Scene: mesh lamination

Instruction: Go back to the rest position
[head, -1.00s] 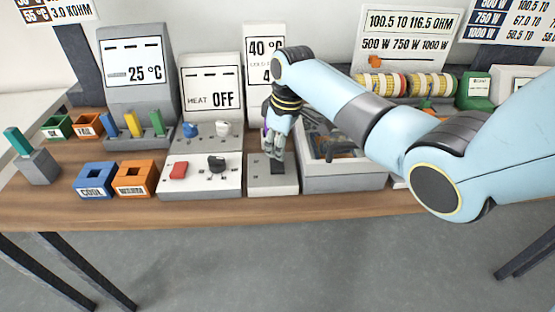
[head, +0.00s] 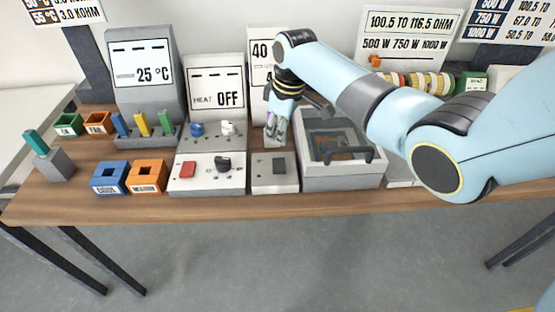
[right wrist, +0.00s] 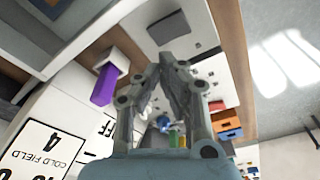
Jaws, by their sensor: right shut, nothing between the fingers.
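My right gripper (head: 276,133) is shut and empty. It hangs above the grey box with a dark square button (head: 279,166), apart from it, just left of the tray with a dark handle (head: 344,176). In the right wrist view its fingers (right wrist: 168,60) meet at the tips with nothing between them. My right arm reaches in from the right across the table. My left gripper is not in view.
The wooden table (head: 240,207) carries a control box with a red switch (head: 187,170), blue and orange cups (head: 147,176), a 25 °C display (head: 141,68) and a heat display reading OFF (head: 215,88). A purple block (right wrist: 104,86) shows in the right wrist view.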

